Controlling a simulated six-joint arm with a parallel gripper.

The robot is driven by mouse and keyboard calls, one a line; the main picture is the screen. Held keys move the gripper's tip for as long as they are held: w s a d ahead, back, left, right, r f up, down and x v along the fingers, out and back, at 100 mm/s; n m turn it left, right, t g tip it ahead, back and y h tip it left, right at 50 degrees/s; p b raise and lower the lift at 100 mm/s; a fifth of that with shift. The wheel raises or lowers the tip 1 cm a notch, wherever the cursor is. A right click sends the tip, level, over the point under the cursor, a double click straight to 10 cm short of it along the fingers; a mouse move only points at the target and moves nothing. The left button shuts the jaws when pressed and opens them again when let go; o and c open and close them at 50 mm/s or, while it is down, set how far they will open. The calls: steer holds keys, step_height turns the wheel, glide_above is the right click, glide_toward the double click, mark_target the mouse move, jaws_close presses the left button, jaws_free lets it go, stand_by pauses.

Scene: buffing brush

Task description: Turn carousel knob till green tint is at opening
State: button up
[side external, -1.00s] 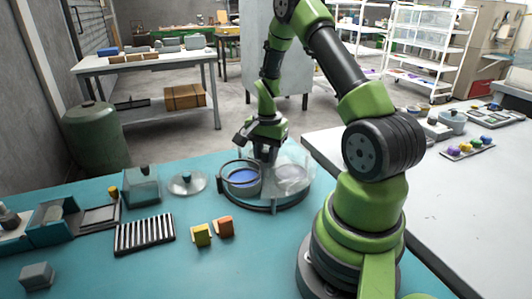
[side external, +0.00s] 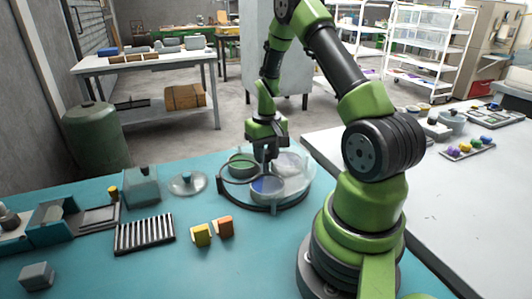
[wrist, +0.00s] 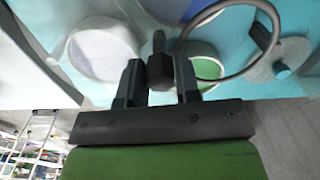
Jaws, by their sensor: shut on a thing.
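The round carousel (side external: 290,197) stands on the teal bench with cups of tint on it. My gripper (side external: 266,152) points down over its middle. In the wrist view my gripper (wrist: 158,78) is shut on the dark knob (wrist: 157,66), one finger on each side. The green tint (side external: 241,164) lies at the back left, partly within the thin ring of the opening (side external: 219,175) and not centred in it. The blue tint (side external: 267,184) is at the front, right of the ring. A pale cup (wrist: 100,50) shows in the wrist view.
A clear lidded dish (side external: 187,184) and a clear box (side external: 141,188) stand left of the carousel. Yellow (side external: 201,235) and orange (side external: 224,226) blocks and a striped rack (side external: 145,234) lie in front. The bench's front middle is clear.

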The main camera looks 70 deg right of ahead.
steer(key=n, duration=0.4)
steer(key=shift+n, duration=2.8)
steer(key=o, duration=0.9)
steer(key=shift+r, duration=0.1)
step_height(320, 180, up, 9)
steer(key=shift+d, duration=0.15)
steer(key=shift+r, duration=0.4)
